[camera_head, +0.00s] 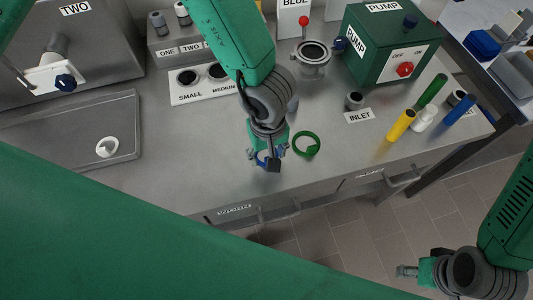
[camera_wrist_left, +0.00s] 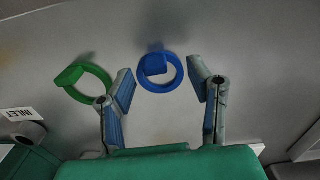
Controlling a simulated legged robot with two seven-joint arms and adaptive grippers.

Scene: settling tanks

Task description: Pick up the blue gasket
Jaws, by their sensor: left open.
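The blue gasket (camera_wrist_left: 155,66), a flat ring with a raised tab, lies on the grey metal worktop. In the left wrist view it sits between the fingertips of my left gripper (camera_wrist_left: 163,88), slightly beyond them, with gaps on both sides. The left gripper is open and empty. In the head view my left gripper (camera_head: 268,158) is low over the worktop near its front edge and mostly hides the blue gasket. My right gripper (camera_head: 405,271) is at the lower right over the floor, away from the worktop; its fingers are too small to judge.
A green gasket (camera_wrist_left: 69,76) lies close beside the blue one. A white gasket (camera_head: 107,148) lies in the shallow tray (camera_head: 60,118) at left. A green pump box (camera_head: 385,45), an INLET label (camera_head: 360,116) and several coloured cylinders stand at right. The worktop left of my gripper is clear.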

